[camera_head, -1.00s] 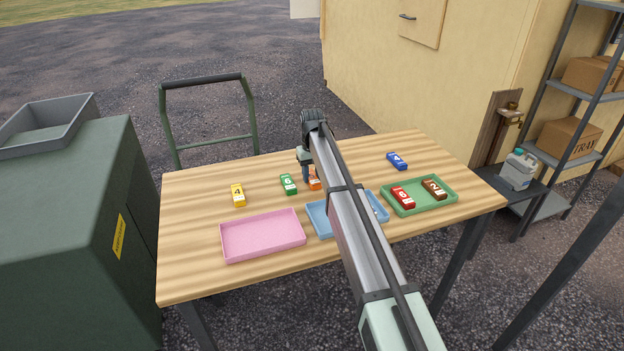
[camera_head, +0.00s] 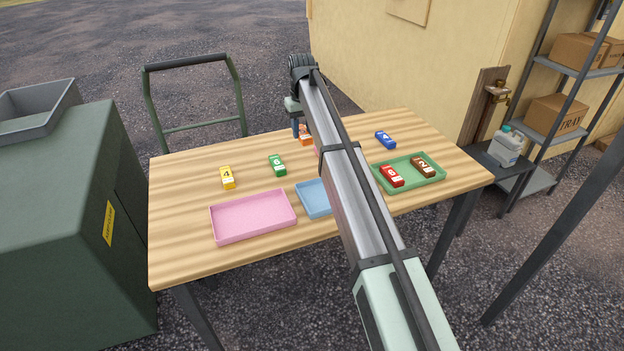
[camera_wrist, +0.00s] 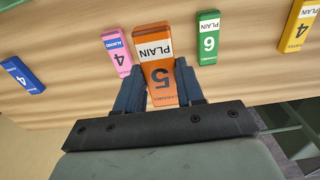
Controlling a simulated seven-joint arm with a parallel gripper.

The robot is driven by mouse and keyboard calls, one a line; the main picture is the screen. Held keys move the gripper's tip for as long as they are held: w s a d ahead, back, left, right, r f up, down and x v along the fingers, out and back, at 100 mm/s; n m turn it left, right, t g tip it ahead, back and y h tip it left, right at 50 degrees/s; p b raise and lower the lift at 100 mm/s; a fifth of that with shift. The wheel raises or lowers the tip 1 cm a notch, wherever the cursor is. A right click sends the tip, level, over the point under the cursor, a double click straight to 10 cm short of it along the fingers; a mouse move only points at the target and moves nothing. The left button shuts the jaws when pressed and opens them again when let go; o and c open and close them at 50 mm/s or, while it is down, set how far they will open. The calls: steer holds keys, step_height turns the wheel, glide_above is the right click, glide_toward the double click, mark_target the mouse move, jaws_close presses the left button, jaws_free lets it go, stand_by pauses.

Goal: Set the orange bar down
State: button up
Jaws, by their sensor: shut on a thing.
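The orange bar (camera_wrist: 157,62), marked "PLAIN" and 5, is between the two fingers of my gripper (camera_wrist: 160,88) in the wrist view. The gripper is shut on it. The bar looks larger than the bars around it there, so it seems to be held above the table. In the head view the orange bar (camera_head: 306,140) shows small beside my gripper (camera_head: 299,132), over the far part of the wooden table (camera_head: 190,205). My arm hides part of the area to its right.
A pink bar (camera_wrist: 117,50) lies close left of the orange bar in the wrist view; a green bar (camera_head: 278,165), yellow bar (camera_head: 227,178) and blue bar (camera_head: 385,140) lie apart. Pink (camera_head: 252,238), blue (camera_head: 314,214) and green (camera_head: 425,188) trays stand nearer; the green holds red and brown bars.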

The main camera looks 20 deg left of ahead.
glide_above(317, 199)
steer(key=shift+s+d+f, duration=0.1)
steer(key=shift+f, duration=5.15)
steer(key=shift+f, duration=0.1)
steer(key=o, duration=1.1)
steer(key=shift+c, duration=0.2)
step_height(317, 199, up, 12)
